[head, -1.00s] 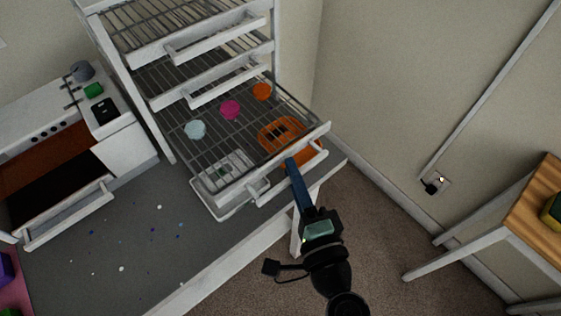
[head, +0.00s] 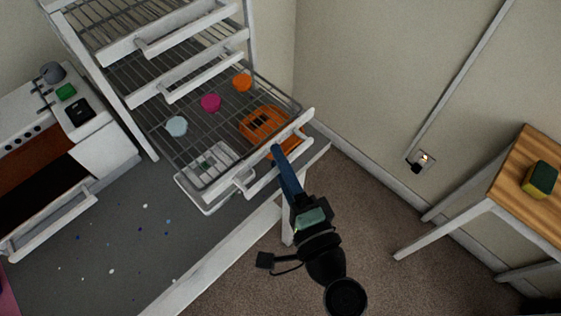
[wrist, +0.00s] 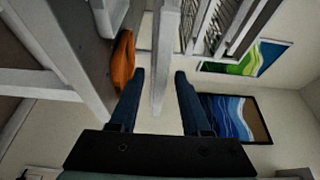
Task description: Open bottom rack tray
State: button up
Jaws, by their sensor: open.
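The bottom rack tray (head: 205,135) is a wire tray with a white front bar and handle (head: 262,172). It stands well out from the white rack, further than the trays above it. Light blue (head: 176,126), pink (head: 211,103) and orange (head: 242,83) small pieces show on its wires. My gripper (head: 276,150) is at the right part of the tray's front. In the wrist view my gripper (wrist: 160,74) is open, and a white bar (wrist: 164,65) shows between its two blue fingers. I cannot tell whether they touch it.
An orange slotted item (head: 265,124) and a white slotted tray (head: 180,183) show at the extended tray, partly behind its wires and front. A toy stove (head: 100,150) stands left. A wooden table (head: 515,190) with a sponge (head: 540,178) stands right. Carpet is clear between.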

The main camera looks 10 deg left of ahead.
jog(key=b+v, duration=0.2)
jog(key=v, duration=1)
jog(key=shift+s+d+b, duration=0.15)
jog(key=shift+s+b, duration=0.15)
jog(key=shift+s, duration=0.1)
